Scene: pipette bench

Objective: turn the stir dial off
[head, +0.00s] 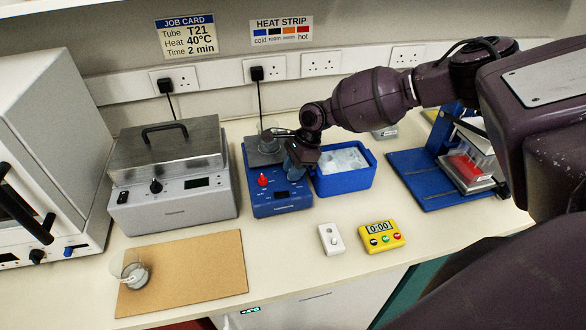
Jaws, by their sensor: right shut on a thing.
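The blue hotplate stirrer (280,202) stands in the middle of the bench, with a red dial (263,181) on the left of its front panel. My right gripper (296,168) is over the right side of that panel, pointing down. It is shut on a dark blue dial there, mostly hidden by the fingers; I cannot read the dial's setting. A glass beaker (268,141) stands on the hotplate's top, partly behind the gripper. My left gripper is not in view.
A blue tub of ice (346,186) stands close to the right of the stirrer. A grey lidded bath (183,205) is to the left. A white remote-like box (331,239) and a yellow timer (381,237) lie in front. A cork-coloured board (205,272) holds a beaker (131,270).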

